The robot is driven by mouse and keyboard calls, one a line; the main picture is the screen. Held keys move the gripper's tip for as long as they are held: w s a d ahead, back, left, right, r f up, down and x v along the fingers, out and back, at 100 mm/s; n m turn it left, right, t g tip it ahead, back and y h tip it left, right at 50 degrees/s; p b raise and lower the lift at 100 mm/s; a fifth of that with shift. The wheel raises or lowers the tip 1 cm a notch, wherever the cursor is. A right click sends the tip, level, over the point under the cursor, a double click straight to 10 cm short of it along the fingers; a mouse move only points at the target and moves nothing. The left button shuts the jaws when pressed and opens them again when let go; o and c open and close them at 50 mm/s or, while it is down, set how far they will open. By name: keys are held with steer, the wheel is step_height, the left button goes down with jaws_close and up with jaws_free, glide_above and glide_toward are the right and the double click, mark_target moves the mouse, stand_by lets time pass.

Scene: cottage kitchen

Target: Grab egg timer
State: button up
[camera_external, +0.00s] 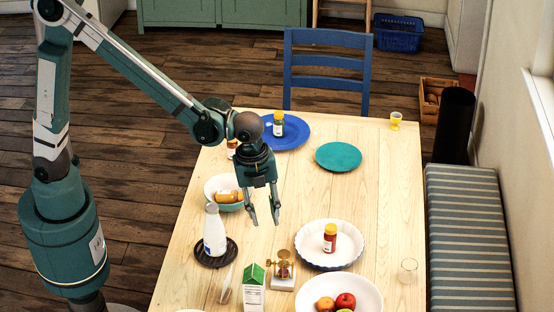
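No object here is clearly readable as the egg timer. A small brass device with a dark red part on a pale block (283,283) stands near the front of the table; it may be the timer, but it is too small to tell. My gripper (264,219) points down over the middle of the table, behind and a little left of the brass device. Its two fingers are apart, with nothing visible between them.
A green-topped carton (253,290) adjoins the brass device. A fluted dish (352,243) holds a red jar (330,238). A fruit bowl (369,293) stands in front.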

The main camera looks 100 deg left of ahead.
mark_target(284, 256)
steer(key=w+f+m+p, duration=0.1)
steer(key=w+d+f+m+p, duration=0.1)
steer(key=w+f, duration=0.1)
steer(key=w+f+m+g+p, duration=0.1)
steer(key=w, duration=0.1)
steer(key=shift+d+f, duration=0.35)
steer(key=shift+w+d+f+m, duration=0.15)
steer(key=shift+w+f+m, duration=0.1)
steer(key=shift+f, duration=0.2)
steer(key=shift+w+d+f+m, duration=0.1)
steer(key=shift+w+f+m, duration=0.1)
steer(key=shift+f, duration=0.2)
steer(key=shift+f, duration=0.15)
steer(key=shift+f, duration=1.2)
steer(key=shift+f, duration=2.6)
steer(key=shift+c, duration=0.6)
